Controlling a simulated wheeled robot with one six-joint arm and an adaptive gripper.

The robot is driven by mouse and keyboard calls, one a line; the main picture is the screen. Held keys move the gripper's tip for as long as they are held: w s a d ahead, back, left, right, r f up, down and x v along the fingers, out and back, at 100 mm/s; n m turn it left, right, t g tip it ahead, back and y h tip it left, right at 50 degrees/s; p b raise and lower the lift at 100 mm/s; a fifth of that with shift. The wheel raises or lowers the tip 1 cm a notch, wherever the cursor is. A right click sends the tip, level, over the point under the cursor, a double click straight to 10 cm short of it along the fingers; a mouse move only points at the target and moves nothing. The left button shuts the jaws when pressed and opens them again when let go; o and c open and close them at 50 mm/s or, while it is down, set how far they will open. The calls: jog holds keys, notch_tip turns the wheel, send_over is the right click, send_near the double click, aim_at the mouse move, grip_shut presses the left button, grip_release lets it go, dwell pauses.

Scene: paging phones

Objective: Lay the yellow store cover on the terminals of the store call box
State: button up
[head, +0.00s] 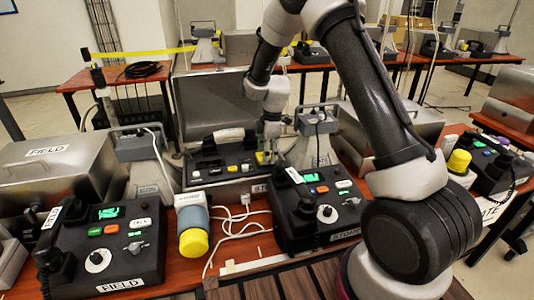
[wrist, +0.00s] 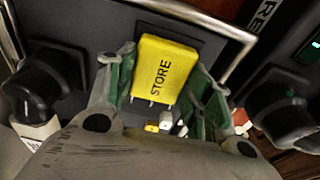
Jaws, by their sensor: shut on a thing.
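The yellow cover (wrist: 163,72), marked STORE, sits between the green-padded fingers of my gripper (wrist: 165,85) in the wrist view. A dark panel (wrist: 75,20) lies behind it. Small yellow and white posts (wrist: 165,127) show at the cover's near edge. Whether the cover touches the panel cannot be told. In the head view my gripper (head: 266,157) is low over the right end of a dark call box (head: 220,160) at the middle back, with a partly hidden label at its front. The terminals are mostly hidden by my gripper.
A phone labelled STORE (head: 318,215) stands close in front, right of my gripper. A phone labelled FIELD (head: 105,245) and a grey cylinder with a yellow end (head: 192,222) stand left. A metal handle (wrist: 240,45) and black knobs (wrist: 45,80) are near my fingers. White cables (head: 235,225) lie between.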

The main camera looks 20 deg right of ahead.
jog(key=shift+f, duration=0.1)
jog(key=o, duration=1.1)
notch_tip(320, 180, up, 12)
jog(key=d+r, duration=0.1)
jog(key=d, duration=0.1)
jog(key=s+d+r+m+t, duration=0.1)
jog(key=s+d+r+m, duration=0.3)
jog(key=s+r, duration=0.4)
jog(key=s+d+r+m+t, duration=0.1)
jog(key=s+d+r+m, duration=0.1)
jog(key=s, duration=0.7)
jog(key=s+d+r+m+t+h, duration=0.1)
jog(key=s+d+r+m, duration=0.2)
jog(key=s+m, duration=0.4)
jog(key=s+d+r+m+t, duration=0.1)
jog(key=s+d+r+m, duration=0.2)
jog(key=s, duration=0.8)
jog(key=shift+d+m, duration=0.45)
jog(key=shift+m, duration=0.55)
